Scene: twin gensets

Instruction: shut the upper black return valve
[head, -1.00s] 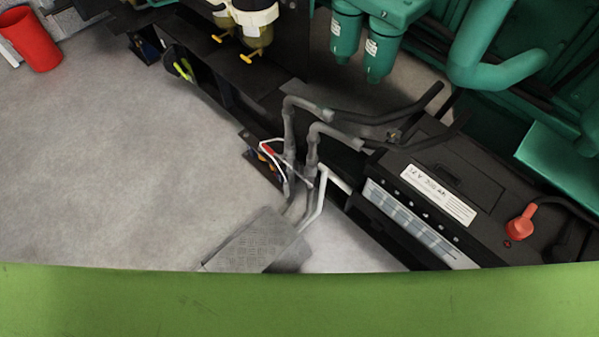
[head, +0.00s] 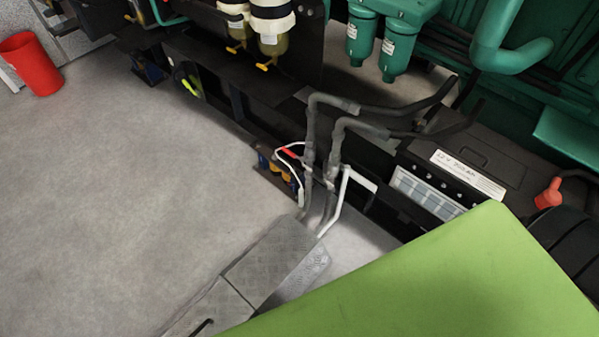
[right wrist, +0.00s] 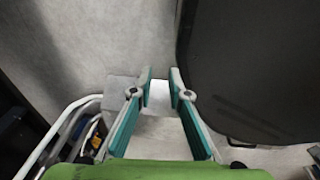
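I cannot pick out an upper black return valve for certain in either view. In the head view, two grey bent pipes (head: 312,130) with black hoses rise near the middle, beside a small red part (head: 290,152) and a white tube. Yellow handles (head: 267,66) hang under the clear-bowled filters (head: 270,30) at the top. My right gripper (right wrist: 161,75) shows in the right wrist view with its teal fingers apart and nothing between them, above a pale floor. My left gripper is not in view.
A battery (head: 480,150) sits at the right, below green filters (head: 395,55) and engine pipes. A grey tread plate (head: 265,265) lies at the lower middle. A red bucket (head: 32,65) stands at upper left; the left floor is clear. A large black panel (right wrist: 255,70) is beside my right gripper.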

